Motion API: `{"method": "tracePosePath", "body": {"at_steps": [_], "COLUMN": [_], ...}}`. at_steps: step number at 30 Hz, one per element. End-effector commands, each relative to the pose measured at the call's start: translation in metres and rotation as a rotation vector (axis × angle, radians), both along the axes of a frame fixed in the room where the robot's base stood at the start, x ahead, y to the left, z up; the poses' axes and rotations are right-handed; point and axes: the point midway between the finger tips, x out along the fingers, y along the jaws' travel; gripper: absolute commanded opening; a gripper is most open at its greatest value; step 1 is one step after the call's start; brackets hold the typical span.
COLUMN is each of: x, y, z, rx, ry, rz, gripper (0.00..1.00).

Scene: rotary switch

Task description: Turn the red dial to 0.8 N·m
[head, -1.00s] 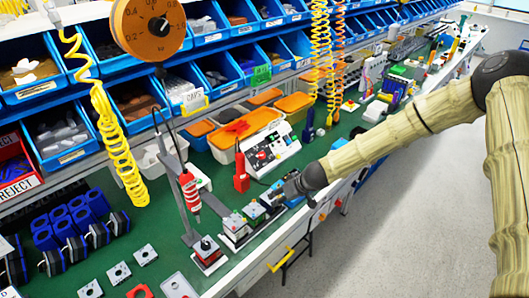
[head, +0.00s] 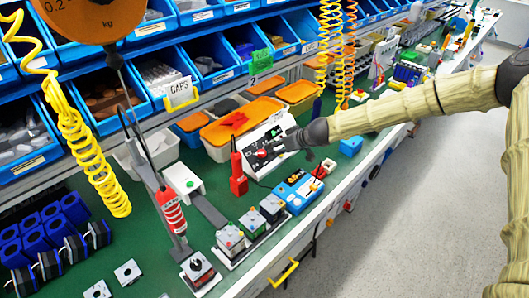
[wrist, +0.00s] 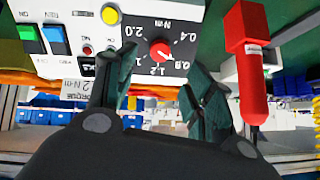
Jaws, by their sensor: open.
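The red dial (wrist: 161,51) is a round knob on a white control panel (wrist: 190,20), ringed by numbers including 0.4, 0.8, 1.2 and 2.0 and marked N·m. A pale mark on it seems to face the 1.2 side, but it is too small to be sure. The dial also shows in the head view (head: 261,153), on the panel's face. My gripper (wrist: 160,85) is open, with its dark green fingers spread left and right below the dial. The dial lies between the finger lines, with no clear contact. In the head view my gripper (head: 277,147) is right beside the dial.
Green and blue switches (wrist: 40,38) and small buttons sit left of the dial. A blue device (head: 297,190) and small square blocks (head: 252,222) stand in front on the green bench.

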Motion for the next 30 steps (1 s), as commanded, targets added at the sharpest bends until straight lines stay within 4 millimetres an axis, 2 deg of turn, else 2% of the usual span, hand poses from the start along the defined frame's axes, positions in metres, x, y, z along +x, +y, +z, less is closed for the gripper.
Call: {"method": "tracePosePath", "body": {"at_steps": [6, 18, 30], "x": [0.015, 0.035, 0.047], "y": [0.013, 0.035, 0.050], "z": [-0.021, -0.050, -0.069], "rx": [0.000, -0.001, -0.001], "ry": [0.009, 0.011, 0.009], "rz": [0.000, -0.001, 0.001], "gripper": [0.53, 0.53, 0.53]}}
